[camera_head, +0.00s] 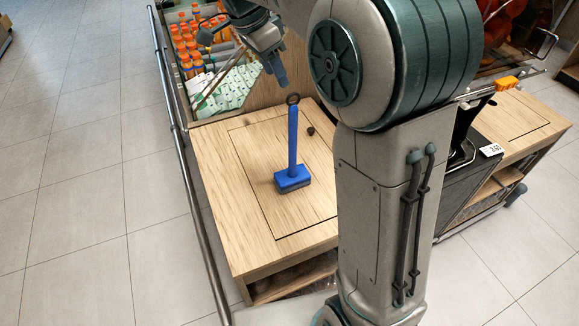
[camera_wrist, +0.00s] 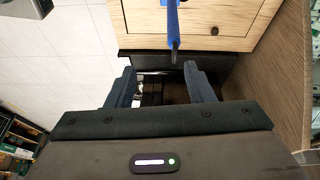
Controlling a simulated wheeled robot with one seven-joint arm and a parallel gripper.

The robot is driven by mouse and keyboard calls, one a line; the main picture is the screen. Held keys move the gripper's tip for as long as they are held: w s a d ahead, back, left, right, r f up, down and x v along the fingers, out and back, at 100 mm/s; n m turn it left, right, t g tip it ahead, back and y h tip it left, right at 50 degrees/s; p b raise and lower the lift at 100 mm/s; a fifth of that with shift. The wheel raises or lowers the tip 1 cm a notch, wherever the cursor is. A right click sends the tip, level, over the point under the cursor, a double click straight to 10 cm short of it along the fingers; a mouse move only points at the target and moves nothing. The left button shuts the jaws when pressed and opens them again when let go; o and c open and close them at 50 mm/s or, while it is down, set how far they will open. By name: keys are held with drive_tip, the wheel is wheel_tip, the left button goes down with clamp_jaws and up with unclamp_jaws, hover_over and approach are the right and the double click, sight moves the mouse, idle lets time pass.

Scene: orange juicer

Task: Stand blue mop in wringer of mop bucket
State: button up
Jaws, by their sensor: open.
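The blue mop (camera_head: 292,140) has a straight blue handle, a dark ring at its top and a blue block head resting on the wooden counter. In the wrist view, part of the blue mop (camera_wrist: 173,24) shows beyond the fingers, near the top edge. My gripper (camera_head: 276,70) is above the counter, up and slightly left of the ring in the head view. In the wrist view my gripper (camera_wrist: 159,70) is open with nothing between its fingers. I cannot make out a mop bucket or wringer in either view.
The wooden counter (camera_head: 225,170) is mostly bare, with a small dark object (camera_head: 310,130) right of the mop. Orange bottles (camera_head: 190,42) stand in a display at the back left. A metal rail (camera_head: 188,170) runs along the left. Tiled floor lies open to the left.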

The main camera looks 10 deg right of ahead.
sight(287, 101)
drive_tip(key=shift+w+d+f+m+h, duration=0.15)
drive_tip(key=shift+w+d+f+m, duration=0.5)
drive_tip(key=shift+f, duration=1.65)
drive_tip(key=shift+w+d+f+m+h, duration=0.1)
drive_tip(key=shift+w+d+f+m, duration=0.55)
drive_tip(key=shift+f, duration=1.6)
drive_tip(key=shift+w+d+f+m+h, duration=0.3)
drive_tip(key=shift+d+f, duration=0.65)
drive_tip(key=shift+f, duration=1.35)
drive_tip(key=shift+r, duration=0.1)
clamp_jaws()
